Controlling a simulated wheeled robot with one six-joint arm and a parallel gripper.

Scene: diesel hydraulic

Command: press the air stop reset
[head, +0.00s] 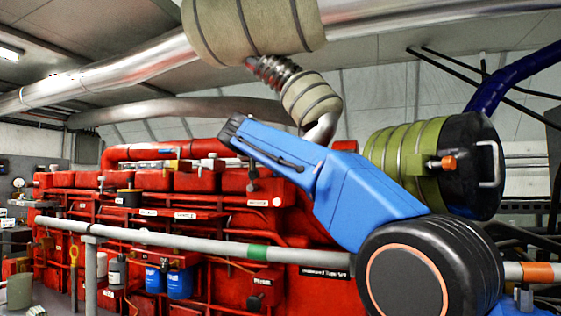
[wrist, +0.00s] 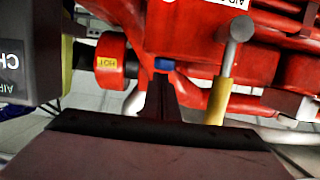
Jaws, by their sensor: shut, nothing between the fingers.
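My gripper (wrist: 163,88) shows in the wrist view as a dark, narrow shape rising from the bar at the bottom. Its fingers are shut and empty. To its right is a rod with a rounded grey head (wrist: 238,28) and a yellow lower part, beside red engine parts. A white label (wrist: 239,3) above it is cut off by the frame edge and seems to begin with "AIR". I cannot tell for sure whether this rod is the air stop reset. In the head view, I cannot make out my gripper.
A dark box with partly visible "AIR CH" lettering (wrist: 12,65) stands at the left in the wrist view, near a red part with a yellow label (wrist: 107,63). The red engine (head: 110,205) fills the head view's lower left. A grey rail (head: 190,241) crosses in front.

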